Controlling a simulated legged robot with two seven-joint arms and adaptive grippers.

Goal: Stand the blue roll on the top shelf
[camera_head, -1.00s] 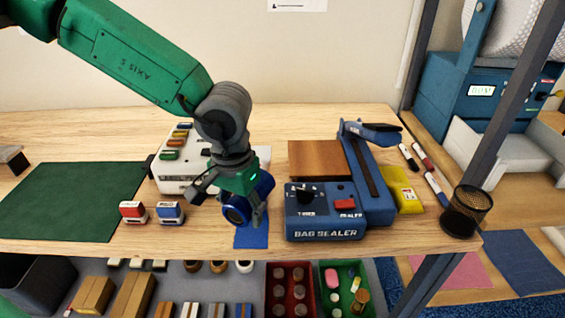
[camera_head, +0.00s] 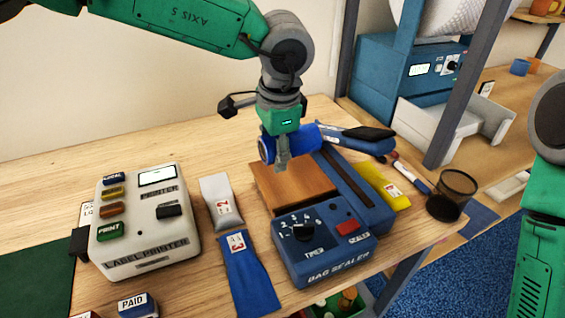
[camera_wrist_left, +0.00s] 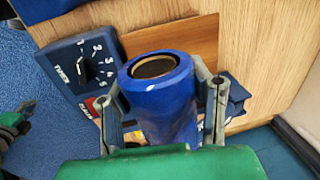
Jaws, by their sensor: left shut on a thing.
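My left gripper (camera_head: 282,158) is shut around the blue roll (camera_head: 305,137) and holds it above the wooden plate of the bag sealer. In the left wrist view the roll (camera_wrist_left: 166,108) sits between the two fingers (camera_wrist_left: 163,100), with its round hollow end showing. The roll lies tilted, near level, in the head view. My right arm shows at the right edge of the head view, its gripper out of that picture. Part of what looks like my right gripper (camera_wrist_left: 14,122) shows at the left wrist view's edge, its jaws unclear. I cannot tell which surface is the top shelf.
The bag sealer (camera_head: 325,250) stands below the roll. A label printer (camera_head: 150,235), grey pouch (camera_head: 222,200) and blue pouch (camera_head: 248,275) lie left. A mesh cup (camera_head: 455,185) stands near the right edge. Dark posts (camera_head: 470,80) rise beyond; a wooden board (camera_head: 535,17) is upper right.

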